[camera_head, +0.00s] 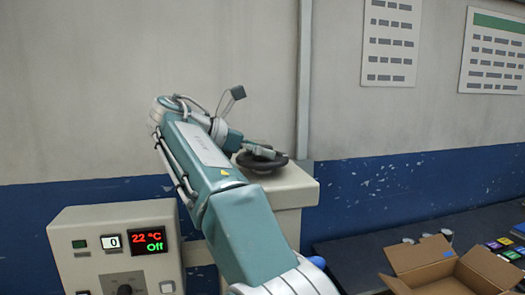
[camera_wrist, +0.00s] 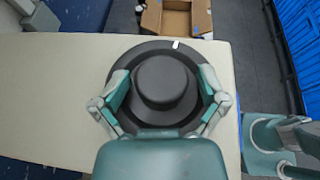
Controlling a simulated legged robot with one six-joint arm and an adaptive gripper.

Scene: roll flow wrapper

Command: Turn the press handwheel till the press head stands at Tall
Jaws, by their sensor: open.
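The black press handwheel (camera_wrist: 163,50) lies flat on the beige top of the press housing, with a raised round hub (camera_wrist: 162,80) and a small white mark on its far rim. In the head view the handwheel (camera_head: 262,160) is partly covered by my arm. My gripper (camera_wrist: 163,88) is open above the wheel, one finger on each side of the hub, over the left and right rim. I cannot tell whether the fingers touch it. In the head view my gripper (camera_head: 255,149) is at the wheel. The press head and any Tall marking are not identifiable.
A control box (camera_head: 118,250) at the left reads 0, 22 °C and Off. The beige housing top (camera_wrist: 60,95) is clear left of the wheel. An open cardboard box (camera_head: 455,268) stands on the dark table at the right. A wall is behind.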

